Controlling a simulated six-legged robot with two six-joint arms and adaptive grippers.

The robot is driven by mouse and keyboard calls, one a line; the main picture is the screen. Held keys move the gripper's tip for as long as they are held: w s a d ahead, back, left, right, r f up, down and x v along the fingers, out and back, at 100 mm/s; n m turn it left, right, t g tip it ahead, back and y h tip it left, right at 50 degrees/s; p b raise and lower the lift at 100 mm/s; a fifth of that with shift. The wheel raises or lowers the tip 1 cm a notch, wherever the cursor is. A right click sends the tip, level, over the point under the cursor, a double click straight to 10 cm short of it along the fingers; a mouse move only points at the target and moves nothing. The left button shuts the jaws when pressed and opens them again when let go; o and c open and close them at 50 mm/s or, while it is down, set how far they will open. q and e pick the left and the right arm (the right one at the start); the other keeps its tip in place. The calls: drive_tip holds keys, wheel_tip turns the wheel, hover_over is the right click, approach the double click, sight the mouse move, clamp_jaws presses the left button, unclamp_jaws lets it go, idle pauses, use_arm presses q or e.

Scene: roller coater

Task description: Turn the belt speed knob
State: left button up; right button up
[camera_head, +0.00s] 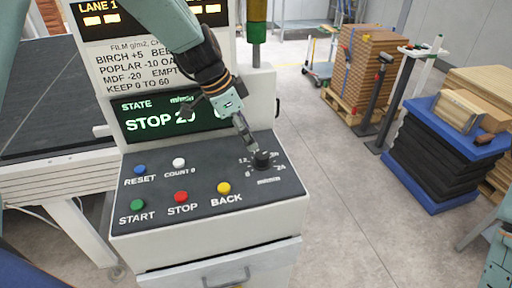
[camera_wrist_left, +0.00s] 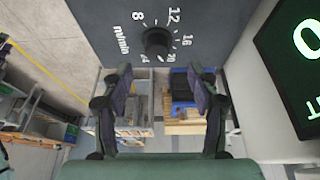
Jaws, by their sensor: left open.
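The belt speed knob (camera_head: 262,158) is a small black knob at the right of the dark sloped control panel (camera_head: 150,165), with a white number scale around it. My left gripper (camera_head: 248,141) comes down from above and is just behind and left of the knob in the head view. In the left wrist view the knob (camera_wrist_left: 157,40) lies beyond the two spread fingers of my left gripper (camera_wrist_left: 160,85), roughly centred between them. Nothing is between the fingers. The knob's pointer is too small to make out. My right gripper is out of view.
A green-lit display (camera_head: 140,117) reads STOP and a number partly covered by my arm. Blue, white, green, red and yellow buttons sit left of the knob. A conveyor bed (camera_head: 40,100) stands left.

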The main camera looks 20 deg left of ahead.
sight(260, 155)
use_arm(q)
drive_tip(key=d+f, duration=0.2)
drive_tip(key=f, duration=0.1)
drive_tip(key=d+f, duration=0.1)
drive_tip(key=shift+w+f, duration=0.2)
drive_tip(key=shift+f, duration=0.05)
drive_tip(key=shift+w+a+f, duration=0.1)
drive_tip(key=shift+w+f, duration=0.15)
drive_tip(key=shift+f, duration=0.35)
drive_tip(key=shift+w+f, duration=0.2)
drive_tip(key=shift+f, duration=0.4)
drive_tip(key=shift+w+a+f, duration=0.1)
drive_tip(key=shift+w+f, duration=0.1)
drive_tip(key=shift+w, duration=0.05)
drive_tip(key=shift+s+d+r, duration=0.3)
drive_tip(key=shift+s+d, duration=0.05)
drive_tip(key=shift+d, duration=0.15)
drive_tip(key=shift+c, duration=1.8)
drive_tip(key=shift+w+a+f, duration=0.2)
drive_tip(key=shift+a+f, duration=0.05)
drive_tip(key=shift+a, duration=0.2)
drive_tip(key=c, duration=0.5)
drive_tip(key=shift+s+d+r, duration=0.1)
drive_tip(key=shift+d+r, duration=0.05)
drive_tip(key=shift+d, duration=0.05)
drive_tip(key=shift+c, duration=1.4)
drive_tip(key=shift+a, duration=0.1)
